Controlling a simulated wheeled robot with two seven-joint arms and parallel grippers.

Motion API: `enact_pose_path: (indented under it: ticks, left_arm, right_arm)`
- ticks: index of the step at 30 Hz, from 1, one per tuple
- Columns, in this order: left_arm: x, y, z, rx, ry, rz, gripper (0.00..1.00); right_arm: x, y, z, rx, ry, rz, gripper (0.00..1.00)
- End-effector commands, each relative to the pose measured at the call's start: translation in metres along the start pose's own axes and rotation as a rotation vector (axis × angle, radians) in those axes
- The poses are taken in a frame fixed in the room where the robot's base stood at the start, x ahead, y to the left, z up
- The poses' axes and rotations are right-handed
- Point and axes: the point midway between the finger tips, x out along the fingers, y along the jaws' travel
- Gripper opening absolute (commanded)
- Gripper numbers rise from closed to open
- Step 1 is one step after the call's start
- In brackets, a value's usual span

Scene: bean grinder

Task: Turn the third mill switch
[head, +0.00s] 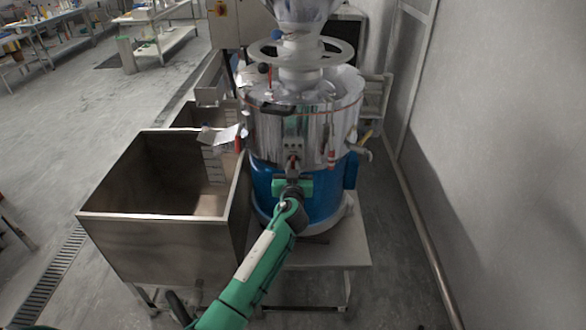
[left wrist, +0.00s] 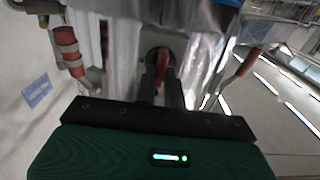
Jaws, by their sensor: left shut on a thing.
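The mill (head: 305,115) is a shiny metal drum on a blue base, with a hopper above. A small grey switch panel (head: 293,146) is on its front. My left gripper (head: 293,168) reaches the front of the mill just below this panel. In the left wrist view, its two dark fingers (left wrist: 161,92) are on either side of a red switch handle (left wrist: 163,66) and shut on it. The handle points along the fingers; its lower end is hidden between them. Which switch in order this is, I cannot tell. My right gripper is not in view.
An open metal bin (head: 165,245) stands close on the left of the mill. Red-handled levers (left wrist: 68,52) (left wrist: 245,65) stick out on both sides of the switch in the left wrist view. A grey wall (head: 500,130) bounds the right side.

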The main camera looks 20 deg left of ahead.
Motion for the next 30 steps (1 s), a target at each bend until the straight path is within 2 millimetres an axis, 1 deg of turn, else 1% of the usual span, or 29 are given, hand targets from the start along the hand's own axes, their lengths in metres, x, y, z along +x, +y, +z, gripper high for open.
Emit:
enact_pose_path:
  ticks: [5, 11, 21, 30]
  left_arm:
    - [0.000, 0.000, 0.001, 0.048, 0.000, 0.000, 0.00]
    - [0.000, 0.001, 0.003, 0.174, 0.001, -0.001, 0.00]
    - [0.000, 0.002, 0.002, 0.488, 0.000, 0.000, 0.00]
    - [0.000, 0.004, 0.002, 0.774, 0.000, 0.000, 0.00]
  right_arm:
    - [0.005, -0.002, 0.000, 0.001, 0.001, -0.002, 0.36]
    - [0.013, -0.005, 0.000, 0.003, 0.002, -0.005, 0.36]
    - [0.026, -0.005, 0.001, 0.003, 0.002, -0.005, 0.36]
    - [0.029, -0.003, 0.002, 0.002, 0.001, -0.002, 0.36]
